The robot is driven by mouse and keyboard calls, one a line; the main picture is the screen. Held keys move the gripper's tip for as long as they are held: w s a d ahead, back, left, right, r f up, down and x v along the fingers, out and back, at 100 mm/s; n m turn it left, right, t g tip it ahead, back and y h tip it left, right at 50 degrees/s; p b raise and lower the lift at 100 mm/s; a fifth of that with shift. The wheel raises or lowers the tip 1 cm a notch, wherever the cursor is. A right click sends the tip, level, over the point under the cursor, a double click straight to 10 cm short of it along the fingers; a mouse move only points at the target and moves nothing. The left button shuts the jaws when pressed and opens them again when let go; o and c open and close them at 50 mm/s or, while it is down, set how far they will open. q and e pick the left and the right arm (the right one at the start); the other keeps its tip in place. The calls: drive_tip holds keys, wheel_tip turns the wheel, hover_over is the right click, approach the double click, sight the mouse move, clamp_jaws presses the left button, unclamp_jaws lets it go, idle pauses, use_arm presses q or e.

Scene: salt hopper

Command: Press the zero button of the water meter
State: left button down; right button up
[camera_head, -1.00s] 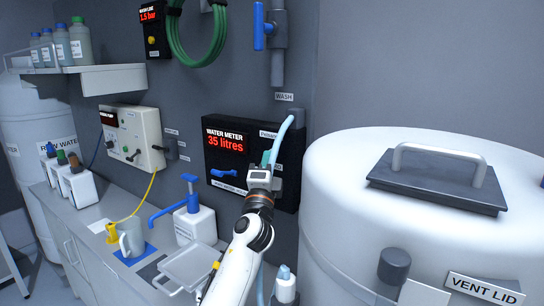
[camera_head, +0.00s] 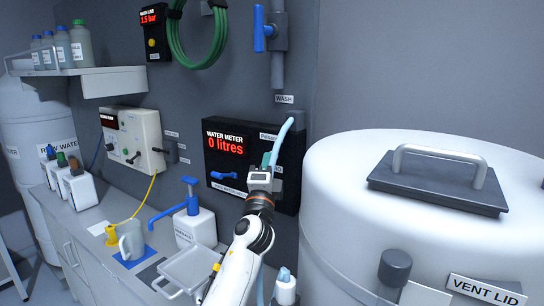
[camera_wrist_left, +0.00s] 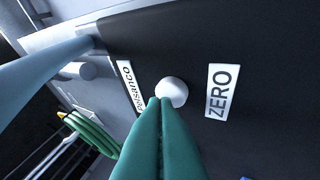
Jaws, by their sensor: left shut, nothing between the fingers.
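The water meter (camera_head: 225,170) is a black box on the grey wall, and its red display (camera_head: 226,147) reads "0 litres". In the left wrist view a round white button (camera_wrist_left: 172,92) sits on the black panel beside a white "ZERO" label (camera_wrist_left: 222,91). My left gripper (camera_wrist_left: 160,101) is shut and empty, its green fingertips at the button's edge and seeming to touch it. In the head view the left gripper (camera_head: 266,162) is in front of the meter's right part and hides the button. My right gripper is not in view.
A light blue hose (camera_head: 281,138) runs close by the gripper at the meter's right side. A blue lever (camera_head: 223,175) is on the meter's lower left. A large white tank (camera_head: 335,210) stands to the right. The counter below holds a pump bottle (camera_head: 195,225) and a tray (camera_head: 188,268).

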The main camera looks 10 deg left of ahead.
use_arm(q)
drive_tip(key=shift+s+a+p, duration=0.2)
drive_tip(key=shift+s+p, duration=0.15)
drive_tip(key=shift+s, duration=0.3)
drive_tip(key=s+p, duration=0.1)
drive_tip(key=s+a+p, duration=0.1)
drive_tip(key=s, duration=0.1)
drive_tip(key=s+p, duration=0.1)
drive_tip(key=shift+s+a, duration=0.35)
idle(0.4)
